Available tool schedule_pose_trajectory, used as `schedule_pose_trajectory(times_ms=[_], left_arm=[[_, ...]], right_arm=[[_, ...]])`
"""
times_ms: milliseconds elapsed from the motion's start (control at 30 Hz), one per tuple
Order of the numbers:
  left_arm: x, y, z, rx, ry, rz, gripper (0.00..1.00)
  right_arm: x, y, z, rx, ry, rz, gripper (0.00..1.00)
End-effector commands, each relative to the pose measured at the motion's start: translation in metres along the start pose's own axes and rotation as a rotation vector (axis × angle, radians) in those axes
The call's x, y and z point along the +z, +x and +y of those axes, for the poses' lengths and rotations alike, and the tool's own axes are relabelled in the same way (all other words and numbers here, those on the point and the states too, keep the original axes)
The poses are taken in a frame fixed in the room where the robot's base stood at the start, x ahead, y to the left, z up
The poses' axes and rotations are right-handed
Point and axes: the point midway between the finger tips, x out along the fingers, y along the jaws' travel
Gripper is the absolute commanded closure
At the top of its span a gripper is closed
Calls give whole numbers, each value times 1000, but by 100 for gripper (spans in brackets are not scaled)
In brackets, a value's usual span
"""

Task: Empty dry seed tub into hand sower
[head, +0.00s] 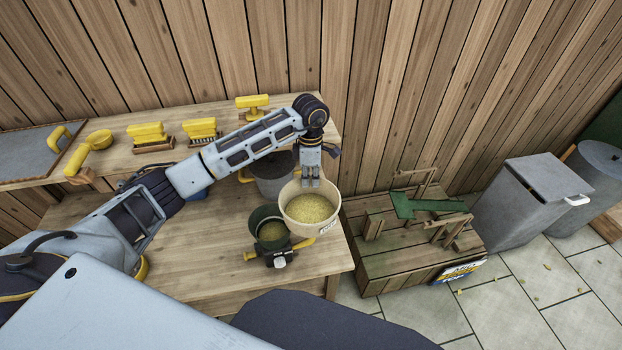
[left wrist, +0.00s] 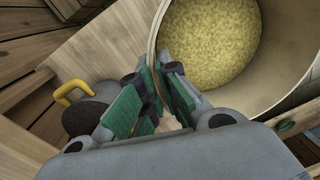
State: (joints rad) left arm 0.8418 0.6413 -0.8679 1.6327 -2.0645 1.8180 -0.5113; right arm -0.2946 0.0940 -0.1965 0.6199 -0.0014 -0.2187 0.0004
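The seed tub (head: 294,188) is a round cream tub with a large amount of yellowish seed in it, near the bench's right end. It also shows in the left wrist view (left wrist: 290,50). My left gripper (head: 311,182) is at its far rim from above; in the wrist view its green-padded fingers (left wrist: 163,88) are closed on the tub wall, one on each side. The hand sower (head: 257,216) is dark green with a yellow handle and a grey knob, just left of the tub. Seed shows in its hopper too. Whether the tub touches the bench is unclear. My right gripper is not in view.
A dark grey bucket (head: 268,184) stands behind the sower. Yellow-handled brushes (head: 148,137) and a yellow scoop (head: 91,151) lie on the back shelf. A wooden crate (head: 385,262) with green tools stands right of the bench. The bench front left is bare.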

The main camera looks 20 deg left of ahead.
Motion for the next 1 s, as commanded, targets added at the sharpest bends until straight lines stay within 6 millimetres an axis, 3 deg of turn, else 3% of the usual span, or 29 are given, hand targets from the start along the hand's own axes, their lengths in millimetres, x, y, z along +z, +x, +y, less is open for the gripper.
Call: schedule_pose_trajectory(times_ms=[533,1000], left_arm=[[0,1,0,-1,-1,-13,100],[0,5,0,-1,10,-163,100]], right_arm=[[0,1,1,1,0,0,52],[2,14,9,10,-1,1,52]])
